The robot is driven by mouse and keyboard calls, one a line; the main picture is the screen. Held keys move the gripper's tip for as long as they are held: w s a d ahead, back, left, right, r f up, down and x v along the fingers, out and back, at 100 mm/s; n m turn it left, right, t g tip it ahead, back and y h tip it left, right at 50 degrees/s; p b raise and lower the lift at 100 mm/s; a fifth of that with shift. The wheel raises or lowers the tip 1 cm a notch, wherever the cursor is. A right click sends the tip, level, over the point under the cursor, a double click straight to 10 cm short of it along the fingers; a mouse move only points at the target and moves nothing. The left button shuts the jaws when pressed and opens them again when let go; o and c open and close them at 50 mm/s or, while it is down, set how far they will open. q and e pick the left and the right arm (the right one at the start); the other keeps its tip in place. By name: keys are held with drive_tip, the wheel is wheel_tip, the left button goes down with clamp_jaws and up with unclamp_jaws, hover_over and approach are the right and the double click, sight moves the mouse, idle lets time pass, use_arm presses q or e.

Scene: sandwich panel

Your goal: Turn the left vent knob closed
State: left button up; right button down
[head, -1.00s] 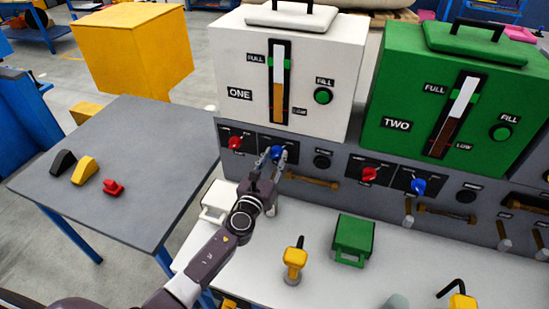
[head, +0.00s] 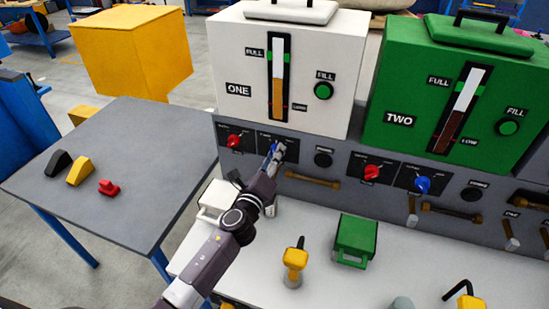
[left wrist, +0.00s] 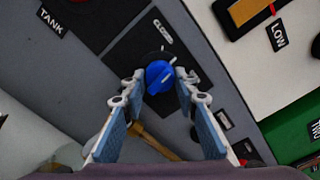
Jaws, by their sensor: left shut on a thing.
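The left vent knob, a blue knob (head: 274,147) with a white pointer line, sits on a black plate under the white tank marked ONE (head: 240,60). In the left wrist view the knob (left wrist: 157,74) lies between the fingertips, near a "CLOSED" label (left wrist: 163,32). Its white line points to the upper right there, to the right of that label. My left gripper (head: 278,152) is shut on the knob, one finger on each side (left wrist: 160,86). In the head view the fingers partly cover it. My right gripper is not in view.
A red knob (head: 234,141) is just left of the blue one, a black round knob (head: 323,158) to its right. A brown bar handle (head: 312,179) sticks out below. The green tank TWO (head: 425,60) has its own red (head: 371,172) and blue (head: 422,184) knobs.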

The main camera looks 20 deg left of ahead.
use_arm(q)
drive_tip(key=n, duration=0.3)
drive_tip(key=shift+n+b, duration=0.3)
drive_tip(key=shift+n, duration=1.9)
drive_tip(key=o, duration=1.2)
drive_tip(key=shift+c, duration=0.2)
drive_tip(key=s, duration=1.2)
drive_tip(key=shift+a, duration=0.25)
